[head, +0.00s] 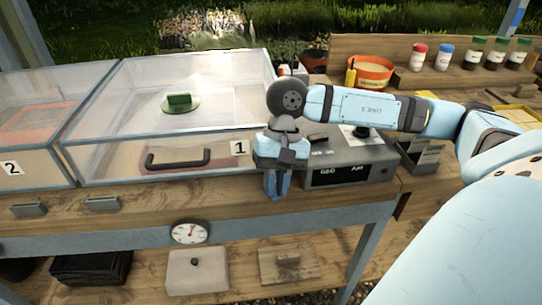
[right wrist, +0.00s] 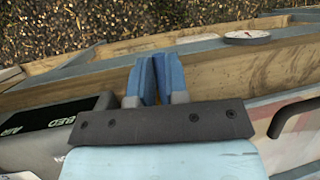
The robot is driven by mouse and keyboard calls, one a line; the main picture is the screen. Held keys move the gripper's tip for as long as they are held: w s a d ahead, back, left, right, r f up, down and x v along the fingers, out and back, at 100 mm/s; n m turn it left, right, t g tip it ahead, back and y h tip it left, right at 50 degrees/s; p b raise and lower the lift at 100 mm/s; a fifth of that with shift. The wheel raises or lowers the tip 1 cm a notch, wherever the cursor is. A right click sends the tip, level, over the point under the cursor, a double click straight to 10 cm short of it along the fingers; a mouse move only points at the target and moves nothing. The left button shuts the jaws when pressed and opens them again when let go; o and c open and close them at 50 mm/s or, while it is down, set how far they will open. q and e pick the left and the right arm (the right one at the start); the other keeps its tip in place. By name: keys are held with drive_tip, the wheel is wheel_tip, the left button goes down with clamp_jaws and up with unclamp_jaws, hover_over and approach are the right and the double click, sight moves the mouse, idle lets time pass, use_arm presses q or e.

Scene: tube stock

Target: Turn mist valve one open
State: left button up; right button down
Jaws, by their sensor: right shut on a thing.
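My right gripper (head: 277,195) points down at the front edge of the bench, between the case marked 1 and the grey control box. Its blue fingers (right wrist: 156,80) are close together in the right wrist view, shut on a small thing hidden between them. By its place this appears to be mist valve one, but no part of the valve shows clearly and its turn cannot be read. The clear case (head: 120,128) with the label 1 (head: 240,147) stands just left of the gripper. My left gripper is not in view.
The grey control box (head: 340,180) with a dark display stands right of the gripper. Two grey blocks (head: 28,209) (head: 102,203) sit on the front edge at left. A round dial (head: 190,232) hangs below the edge. An orange pot (head: 371,72) and several lidded jars stand behind.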

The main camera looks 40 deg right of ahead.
drive_tip(key=shift+r, duration=0.1)
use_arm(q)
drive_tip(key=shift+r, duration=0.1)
use_arm(e)
drive_tip(key=c, duration=1.1)
unclamp_jaws()
use_arm(q)
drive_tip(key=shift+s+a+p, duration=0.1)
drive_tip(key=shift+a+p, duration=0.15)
drive_tip(key=shift+p, duration=0.8)
use_arm(e)
drive_tip(key=v, duration=1.3)
drive_tip(key=shift+d+r, duration=0.25)
drive_tip(key=shift+r, duration=0.05)
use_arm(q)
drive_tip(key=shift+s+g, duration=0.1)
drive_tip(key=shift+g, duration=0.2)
